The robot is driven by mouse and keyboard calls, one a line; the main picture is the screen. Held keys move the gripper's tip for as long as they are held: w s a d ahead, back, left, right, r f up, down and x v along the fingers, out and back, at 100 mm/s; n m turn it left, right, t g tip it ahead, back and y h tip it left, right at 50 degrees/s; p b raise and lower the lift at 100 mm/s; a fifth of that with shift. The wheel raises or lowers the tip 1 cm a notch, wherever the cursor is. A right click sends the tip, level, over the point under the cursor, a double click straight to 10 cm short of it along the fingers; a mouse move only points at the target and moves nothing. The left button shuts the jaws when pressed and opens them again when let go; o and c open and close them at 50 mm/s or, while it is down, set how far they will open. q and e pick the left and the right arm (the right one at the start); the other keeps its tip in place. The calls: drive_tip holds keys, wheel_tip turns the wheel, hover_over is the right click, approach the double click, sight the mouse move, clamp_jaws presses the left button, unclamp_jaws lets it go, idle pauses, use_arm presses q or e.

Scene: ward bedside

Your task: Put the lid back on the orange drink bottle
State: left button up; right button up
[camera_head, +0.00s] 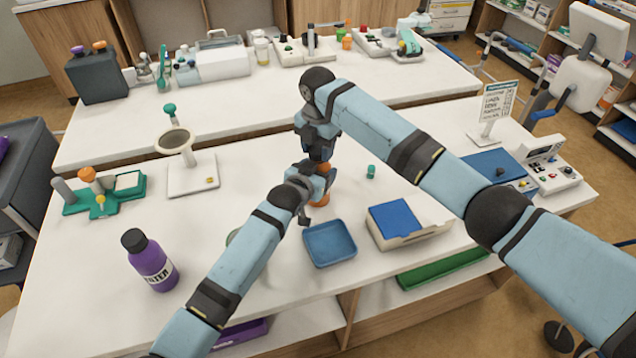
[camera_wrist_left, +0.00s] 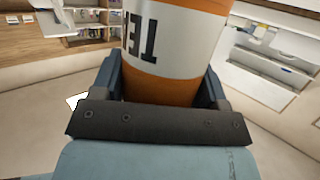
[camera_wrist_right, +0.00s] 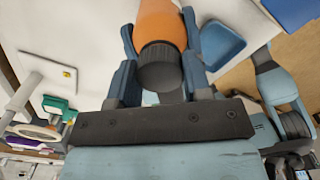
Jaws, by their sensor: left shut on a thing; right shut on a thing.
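The orange drink bottle (camera_head: 322,198) stands near the middle of the near table, largely hidden by my arms in the head view. My left gripper (camera_head: 316,186) is shut around its body; the left wrist view shows the orange bottle (camera_wrist_left: 160,88) with its white lettered label between the fingers. My right gripper (camera_head: 320,156) is above it, shut on the dark grey lid (camera_wrist_right: 160,68). In the right wrist view the lid meets the orange bottle top (camera_wrist_right: 160,22) with no gap visible. I cannot tell whether it is fully seated.
A purple bottle (camera_head: 150,264) with a dark lid stands at the front left. A blue tray (camera_head: 329,244) and a box with a blue top (camera_head: 396,218) are close on the right. A small teal piece (camera_head: 371,171) lies behind them. A ring stand (camera_head: 190,176) stands to the left.

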drive_tip(key=shift+m, duration=1.2)
drive_tip(key=o, duration=1)
drive_tip(key=shift+r, duration=2.25)
drive_tip(key=shift+c, duration=0.2)
